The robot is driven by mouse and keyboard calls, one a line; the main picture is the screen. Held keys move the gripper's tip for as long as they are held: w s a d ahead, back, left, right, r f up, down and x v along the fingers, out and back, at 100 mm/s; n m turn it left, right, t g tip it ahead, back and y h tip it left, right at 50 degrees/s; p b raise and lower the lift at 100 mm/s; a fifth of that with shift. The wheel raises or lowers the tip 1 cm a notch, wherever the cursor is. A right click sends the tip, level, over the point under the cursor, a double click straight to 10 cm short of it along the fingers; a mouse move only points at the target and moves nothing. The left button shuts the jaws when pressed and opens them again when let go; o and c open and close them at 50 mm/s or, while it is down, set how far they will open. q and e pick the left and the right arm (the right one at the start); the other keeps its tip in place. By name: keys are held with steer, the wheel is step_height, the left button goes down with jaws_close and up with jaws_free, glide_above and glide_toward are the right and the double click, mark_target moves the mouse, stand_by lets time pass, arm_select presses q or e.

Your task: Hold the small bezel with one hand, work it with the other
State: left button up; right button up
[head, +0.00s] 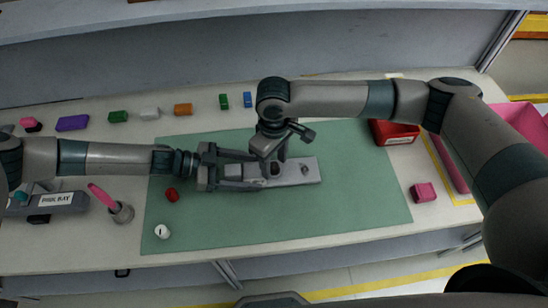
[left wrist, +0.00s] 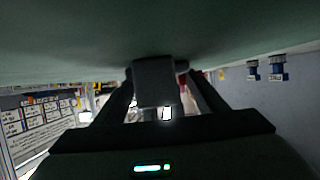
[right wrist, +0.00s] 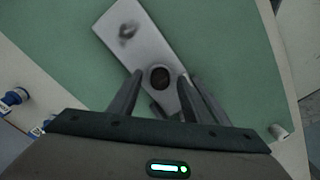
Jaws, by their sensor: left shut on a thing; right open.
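The small bezel (head: 311,176) is a flat light-grey plate lying on the green mat (head: 350,210). It also shows in the right wrist view (right wrist: 150,50), with a dark round feature (right wrist: 160,77) and a smaller raised fitting (right wrist: 128,31). My left gripper (head: 248,171) comes in low from the left and is shut on the bezel's left end; in the left wrist view the grey end (left wrist: 154,82) sits between the fingers. My right gripper (head: 276,167) reaches down over the bezel and is open. In the right wrist view its fingers stand either side of the round feature, partly hiding the plate.
A red cap (head: 171,195) and a white round piece (head: 162,232) lie on the mat's left. A cup with a pink-handled tool (head: 122,212) stands left. Several coloured blocks line the back. A red bin (head: 392,132) and pink block (head: 423,192) are right. The mat's front right is clear.

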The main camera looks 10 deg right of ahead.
mark_target(274, 166)
steer(key=c, duration=1.1)
steer(key=shift+c, duration=0.2)
steer(key=shift+r, duration=0.2)
steer(key=shift+r, duration=2.85)
arm_select(q)
steer(key=o, duration=1.5)
